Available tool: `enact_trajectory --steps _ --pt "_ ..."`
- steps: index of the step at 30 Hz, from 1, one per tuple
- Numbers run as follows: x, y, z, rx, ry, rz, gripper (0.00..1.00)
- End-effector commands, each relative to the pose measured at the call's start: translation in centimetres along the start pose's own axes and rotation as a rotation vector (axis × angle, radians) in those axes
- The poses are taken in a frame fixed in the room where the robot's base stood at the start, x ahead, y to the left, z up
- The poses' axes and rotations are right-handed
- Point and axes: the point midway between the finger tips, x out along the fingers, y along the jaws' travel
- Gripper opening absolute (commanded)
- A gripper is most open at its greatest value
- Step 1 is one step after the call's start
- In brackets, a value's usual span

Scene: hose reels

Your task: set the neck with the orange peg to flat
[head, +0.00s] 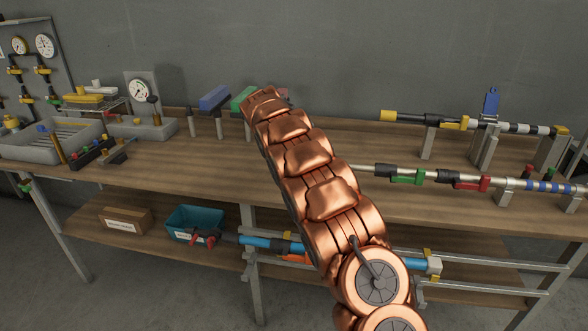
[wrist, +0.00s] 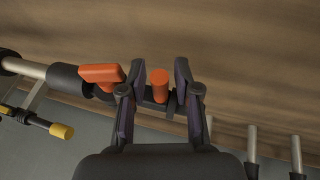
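In the wrist view, the orange peg (wrist: 160,86) stands between the two fingers of my gripper (wrist: 159,80). The fingers are open, with a gap visible on each side of the peg. The peg sits on a dark neck (wrist: 155,106), mostly hidden behind the fingers. An orange handle (wrist: 101,73) sits on the dark fitting just left of the left finger. A dark sleeve (wrist: 70,79) and a silver pipe (wrist: 29,68) continue to the left. In the head view, my copper arm hides the peg and my gripper.
Several upright posts (head: 219,127) stand left of my arm, near blue (head: 214,98) and green (head: 243,98) blocks. A pipe with green (head: 407,178) and red (head: 470,183) handles runs to the right. A yellow-ended rod (head: 388,116) lies behind it. The bench front is clear.

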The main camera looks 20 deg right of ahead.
Motion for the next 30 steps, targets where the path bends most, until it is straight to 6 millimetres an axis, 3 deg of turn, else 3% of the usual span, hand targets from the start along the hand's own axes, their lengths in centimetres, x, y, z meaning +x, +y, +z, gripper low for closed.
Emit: enact_trajectory --steps 14,30 --pt "-0.8 0.0 -0.1 0.000 0.002 -0.001 0.41" --pt "-10.1 -0.1 -0.1 0.000 0.006 -0.003 0.41"
